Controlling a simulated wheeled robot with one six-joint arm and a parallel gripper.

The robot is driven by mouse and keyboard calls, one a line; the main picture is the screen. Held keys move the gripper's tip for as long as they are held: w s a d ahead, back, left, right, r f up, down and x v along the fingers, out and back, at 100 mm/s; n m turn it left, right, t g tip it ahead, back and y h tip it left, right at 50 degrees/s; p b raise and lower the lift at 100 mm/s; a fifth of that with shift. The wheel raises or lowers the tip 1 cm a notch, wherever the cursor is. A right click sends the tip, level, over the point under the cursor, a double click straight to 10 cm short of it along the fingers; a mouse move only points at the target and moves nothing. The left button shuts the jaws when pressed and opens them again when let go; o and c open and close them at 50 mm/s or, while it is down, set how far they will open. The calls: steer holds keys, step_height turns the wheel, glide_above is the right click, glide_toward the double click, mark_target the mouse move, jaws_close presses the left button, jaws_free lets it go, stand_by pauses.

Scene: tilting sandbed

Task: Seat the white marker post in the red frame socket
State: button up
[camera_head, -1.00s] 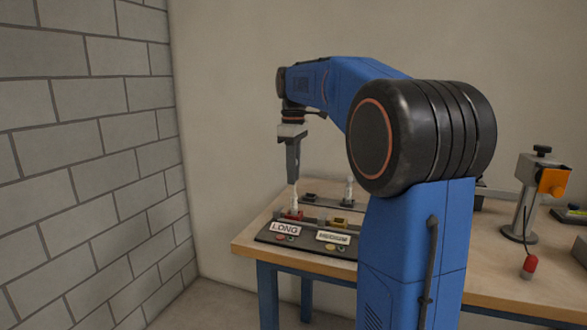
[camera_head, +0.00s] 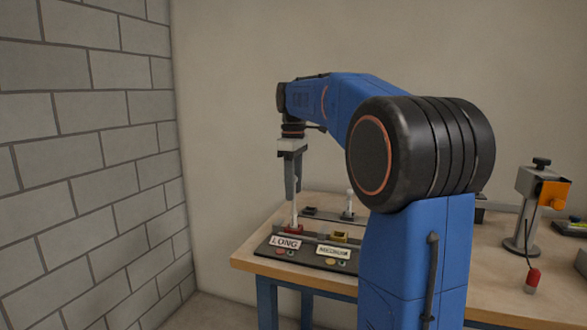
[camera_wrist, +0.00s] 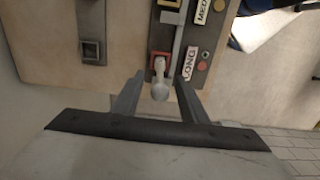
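The white marker post (camera_head: 294,214) stands roughly upright with its lower end at the red frame socket (camera_head: 293,229), behind the LONG label. How deep it sits cannot be told. My gripper (camera_head: 292,198) points down over the post. In the wrist view my gripper (camera_wrist: 160,76) is open, with one finger on each side of the post (camera_wrist: 160,91) and a gap on both sides. The post's rounded top faces the camera, and the red socket (camera_wrist: 153,68) shows around its foot.
A yellow socket (camera_head: 339,237) sits right of the red one, behind a MEDIUM label (camera_head: 334,252). A second pale post (camera_head: 349,204) stands in a dark holder behind. An empty dark holder (camera_wrist: 91,51) is beside it.

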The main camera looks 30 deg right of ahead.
step_height(320, 180, up, 17)
stand_by(0.5)
